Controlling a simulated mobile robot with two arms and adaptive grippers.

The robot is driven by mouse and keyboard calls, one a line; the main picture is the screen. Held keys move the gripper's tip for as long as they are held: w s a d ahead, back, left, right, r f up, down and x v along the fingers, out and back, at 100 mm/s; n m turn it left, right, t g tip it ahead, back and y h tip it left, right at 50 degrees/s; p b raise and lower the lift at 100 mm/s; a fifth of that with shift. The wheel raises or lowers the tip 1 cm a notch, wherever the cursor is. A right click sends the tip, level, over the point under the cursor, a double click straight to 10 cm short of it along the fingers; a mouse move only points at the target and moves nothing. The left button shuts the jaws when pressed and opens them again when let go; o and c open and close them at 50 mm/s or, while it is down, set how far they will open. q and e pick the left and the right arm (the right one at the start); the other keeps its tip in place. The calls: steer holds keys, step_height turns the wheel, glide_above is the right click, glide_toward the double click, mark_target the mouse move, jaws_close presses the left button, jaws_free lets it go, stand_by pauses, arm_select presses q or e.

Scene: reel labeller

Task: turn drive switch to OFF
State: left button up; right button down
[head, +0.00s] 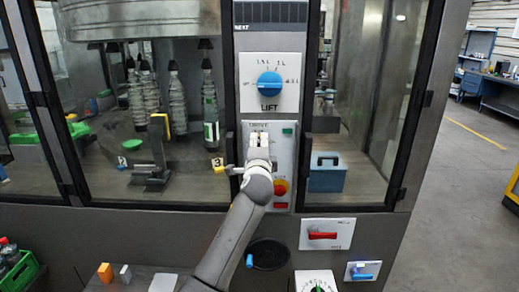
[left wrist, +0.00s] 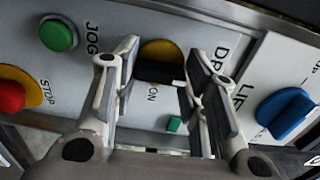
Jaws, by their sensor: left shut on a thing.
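The drive switch shows in the left wrist view as a black handle (left wrist: 158,71) on a yellow disc (left wrist: 163,49). An "ON" mark is printed beside it, and the start of the "DRIVE" label lies to its right. My left gripper (left wrist: 161,80) has one finger on each side of the black handle and is shut on it. In the head view my left gripper (head: 257,141) reaches up to the drive panel (head: 281,145) and hides the switch. Which mark the handle points at is unclear. My right gripper is not in view.
The lift switch (head: 269,84), a blue knob, sits above the drive panel. A green jog button (left wrist: 58,35) and a red stop button (left wrist: 11,96) are close by. Below are a red-handled switch (head: 322,235) and a blue-handled one (head: 364,276). Glass doors flank the panel.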

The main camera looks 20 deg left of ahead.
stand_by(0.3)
arm_select(q)
steer(key=o, duration=0.7)
steer(key=shift+a, duration=0.1)
steer(key=shift+o, duration=0.2)
steer(key=shift+s, duration=0.15)
steer(key=v, duration=1.2)
steer(key=shift+f, duration=0.1)
